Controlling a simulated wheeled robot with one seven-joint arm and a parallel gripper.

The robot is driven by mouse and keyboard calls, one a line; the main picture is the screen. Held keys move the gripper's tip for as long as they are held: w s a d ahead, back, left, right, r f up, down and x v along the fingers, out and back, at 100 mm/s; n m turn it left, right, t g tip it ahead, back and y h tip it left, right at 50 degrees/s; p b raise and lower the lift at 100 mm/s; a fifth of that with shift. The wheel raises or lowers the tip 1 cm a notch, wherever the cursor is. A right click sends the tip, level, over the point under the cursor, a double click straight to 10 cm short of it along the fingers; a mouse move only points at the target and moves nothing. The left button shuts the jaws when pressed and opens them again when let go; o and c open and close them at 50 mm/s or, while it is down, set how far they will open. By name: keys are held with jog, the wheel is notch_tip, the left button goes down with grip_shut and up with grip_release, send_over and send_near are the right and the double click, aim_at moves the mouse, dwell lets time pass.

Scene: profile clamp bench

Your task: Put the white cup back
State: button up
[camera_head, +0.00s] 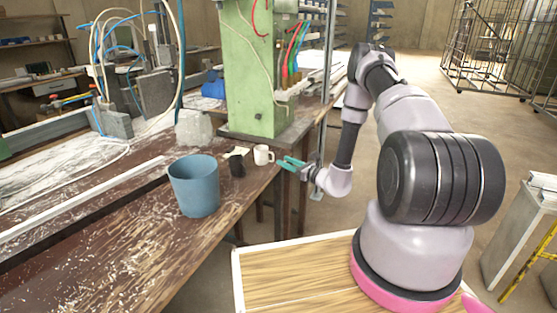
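The white cup (263,155) stands upright on the wooden bench, near its right edge, in front of the green machine column. My gripper (287,163) has teal fingers and is just to the right of the cup, pointing left toward it. A small gap seems to show between the fingertips and the cup. The two fingers look spread apart with nothing between them.
A blue bucket (195,186) stands on the bench left of the cup. A small black object (237,165) sits between them. The green machine column (254,70) rises behind the cup. A long pale profile (80,198) and shavings lie on the bench (130,250).

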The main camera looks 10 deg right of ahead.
jog(key=v, duration=0.7)
jog(key=a+r+n+g+y, duration=0.3)
jog(key=r+n, duration=0.1)
jog(key=r, duration=0.3)
jog(key=a+r+n+g+y, duration=0.2)
jog(key=a+r+n, duration=0.1)
jog(key=r, duration=0.4)
jog(key=s+a+r+n+g+h, duration=0.2)
jog(key=s+a+r+n+g, duration=0.1)
jog(key=s+r+n+g, duration=0.35)
jog(key=s+a+r+n+g+h, duration=0.1)
jog(key=s+a+r+n+g, duration=0.3)
jog(key=s+r, duration=0.5)
jog(key=s+d+r+n+t+h, duration=0.7)
jog(key=s+d+r+h, duration=0.3)
jog(key=s+r, duration=0.4)
jog(key=shift+d+r+t, duration=0.3)
jog(key=shift+d+t, duration=0.15)
jog(key=shift+t, duration=0.1)
